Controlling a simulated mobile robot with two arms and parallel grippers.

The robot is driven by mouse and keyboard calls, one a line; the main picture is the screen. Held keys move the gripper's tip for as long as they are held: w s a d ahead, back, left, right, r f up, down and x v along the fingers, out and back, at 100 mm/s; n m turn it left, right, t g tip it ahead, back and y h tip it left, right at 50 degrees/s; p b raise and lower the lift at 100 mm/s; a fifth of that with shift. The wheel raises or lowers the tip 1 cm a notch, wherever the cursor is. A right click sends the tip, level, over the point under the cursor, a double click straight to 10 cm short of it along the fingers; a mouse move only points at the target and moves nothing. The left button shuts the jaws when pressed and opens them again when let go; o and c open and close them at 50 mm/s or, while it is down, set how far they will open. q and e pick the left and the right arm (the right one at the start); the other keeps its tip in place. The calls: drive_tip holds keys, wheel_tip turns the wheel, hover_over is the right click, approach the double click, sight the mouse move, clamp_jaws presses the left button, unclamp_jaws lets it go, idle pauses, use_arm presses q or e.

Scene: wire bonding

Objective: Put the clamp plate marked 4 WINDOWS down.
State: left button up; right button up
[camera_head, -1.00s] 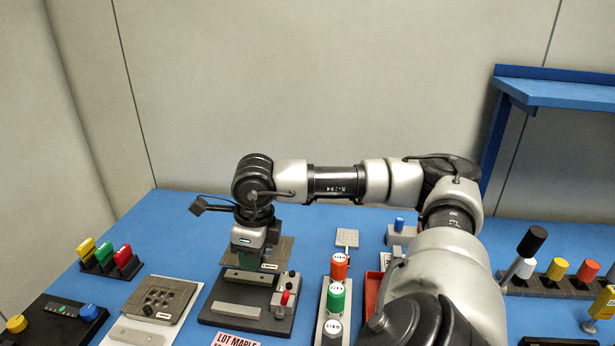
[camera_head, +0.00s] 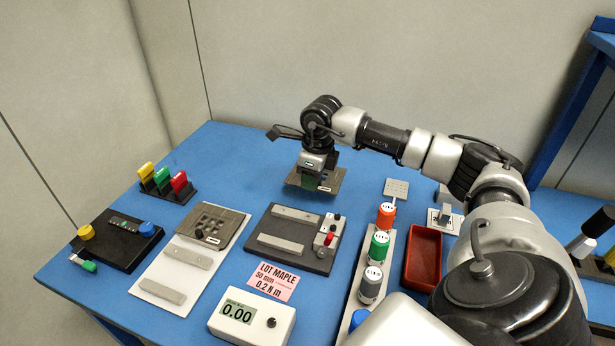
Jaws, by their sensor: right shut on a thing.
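My right gripper (camera_head: 316,184) points down, shut on a thin grey-brown clamp plate (camera_head: 332,178) with a small white label too small to read. The plate is roughly level, behind the dark fixture base (camera_head: 262,247); I cannot tell whether it touches the blue table. The gripper hides its middle. Another grey-brown plate (camera_head: 232,222) with several square openings and a white label lies on a white board (camera_head: 148,268) at the left. My left gripper is not in view.
The fixture base bears grey bars and a small box with a red button (camera_head: 328,239). A pink card (camera_head: 273,281), a meter reading 0.00 (camera_head: 285,325), a rack of coloured caps (camera_head: 380,245) and a red tray (camera_head: 437,259) stand nearby. Blue table (camera_head: 240,160) is clear left of the held plate.

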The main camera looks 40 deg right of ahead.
sight(307, 202)
drive_tip(key=shift+w+a+f, duration=0.2)
drive_tip(key=shift+w+f, duration=0.25)
drive_tip(key=shift+w, duration=0.3)
wheel_tip(307, 202, down, 4)
drive_tip(key=b, duration=0.3)
drive_tip(key=shift+s, duration=0.1)
drive_tip(key=shift+f, duration=0.2)
drive_tip(key=o, duration=1)
drive_tip(key=shift+r, duration=0.1)
